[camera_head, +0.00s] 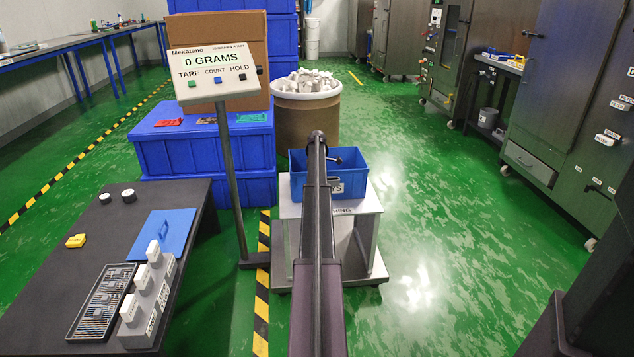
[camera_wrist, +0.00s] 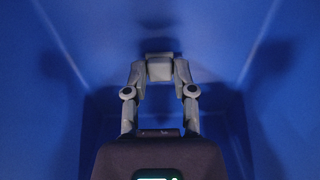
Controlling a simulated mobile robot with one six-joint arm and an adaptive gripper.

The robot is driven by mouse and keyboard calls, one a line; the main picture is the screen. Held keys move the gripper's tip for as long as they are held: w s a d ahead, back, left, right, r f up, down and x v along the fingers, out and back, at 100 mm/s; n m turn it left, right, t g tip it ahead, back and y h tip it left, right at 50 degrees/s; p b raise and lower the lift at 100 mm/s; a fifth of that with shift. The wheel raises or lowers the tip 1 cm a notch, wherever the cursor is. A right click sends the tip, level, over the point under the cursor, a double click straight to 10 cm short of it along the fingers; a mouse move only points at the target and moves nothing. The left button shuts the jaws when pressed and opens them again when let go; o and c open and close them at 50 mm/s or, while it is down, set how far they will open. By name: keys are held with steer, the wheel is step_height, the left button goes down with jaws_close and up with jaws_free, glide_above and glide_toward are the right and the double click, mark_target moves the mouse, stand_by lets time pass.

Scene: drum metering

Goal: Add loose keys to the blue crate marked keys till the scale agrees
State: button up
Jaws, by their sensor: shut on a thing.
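The blue crate (camera_head: 355,186) sits on a grey scale stand (camera_head: 362,230); its front label is partly covered by my arm and ends in "YS". The scale display (camera_head: 222,70) reads 0 GRAMS. In the wrist view my gripper (camera_wrist: 159,64) is shut on a light grey block-like key (camera_wrist: 159,73). The crate's blue walls (camera_wrist: 60,60) surround it, and the fingers point down to the crate floor. No other key shows there. A brown drum (camera_head: 306,122) behind the crate is heaped with loose whitish keys (camera_head: 305,80).
A dark table (camera_head: 100,235) at the left holds a blue lid-like panel (camera_head: 163,232), a tray of metal pieces (camera_head: 100,300) and grey labelled blocks (camera_head: 148,297). Large blue bins (camera_head: 165,150) and a cardboard box (camera_head: 250,90) stand behind the display. Green floor is open at the right.

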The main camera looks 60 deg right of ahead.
steer(key=shift+f+b, duration=0.35)
steer(key=shift+f, duration=0.05)
stand_by(0.4)
steer(key=o, duration=0.8)
steer(key=shift+r, duration=0.25)
step_height(320, 180, up, 14)
steer(key=p, duration=1.5)
steer(key=shift+r, duration=0.15)
stand_by(0.4)
